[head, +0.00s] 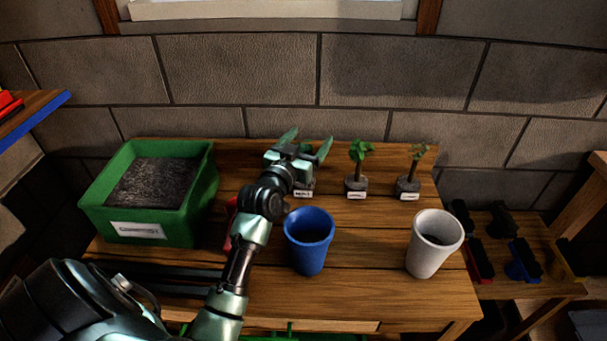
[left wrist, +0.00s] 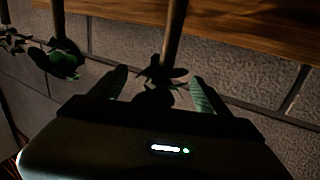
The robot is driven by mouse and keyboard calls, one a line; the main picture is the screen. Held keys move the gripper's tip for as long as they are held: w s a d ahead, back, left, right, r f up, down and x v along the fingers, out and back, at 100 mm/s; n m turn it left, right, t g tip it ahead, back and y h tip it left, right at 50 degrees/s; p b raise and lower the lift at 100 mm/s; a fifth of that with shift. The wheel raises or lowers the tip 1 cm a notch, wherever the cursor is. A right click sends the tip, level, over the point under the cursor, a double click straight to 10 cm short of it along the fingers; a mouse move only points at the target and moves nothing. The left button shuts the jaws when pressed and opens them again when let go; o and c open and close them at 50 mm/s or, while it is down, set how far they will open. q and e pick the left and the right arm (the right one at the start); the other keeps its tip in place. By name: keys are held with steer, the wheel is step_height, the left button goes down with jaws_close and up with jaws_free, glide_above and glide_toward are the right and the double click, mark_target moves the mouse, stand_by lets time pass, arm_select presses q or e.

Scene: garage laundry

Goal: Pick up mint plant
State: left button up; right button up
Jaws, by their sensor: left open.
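Three small potted plants with white labels stand in a row at the back of the wooden table; I cannot read which label says mint. The left plant (head: 304,193) is mostly hidden behind my left gripper (head: 307,143), with only its pot and label showing. The middle plant (head: 359,152) has broad green leaves. The right plant (head: 417,156) is thinner. My left gripper is open, its fingers pointing toward the wall. In the left wrist view, dark leaves (left wrist: 160,74) show between or just beyond the two fingers; contact cannot be told. My right gripper is not in view.
A green soil-filled box (head: 192,222) stands at the table's left. A blue cup (head: 309,242) is close to the right of my left arm, and a white cup (head: 433,243) stands farther right. The stone wall (head: 280,75) is close behind the plants.

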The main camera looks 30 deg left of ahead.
arm_select(q)
jaws_close()
steer(key=shift+r, duration=0.1)
stand_by(0.3)
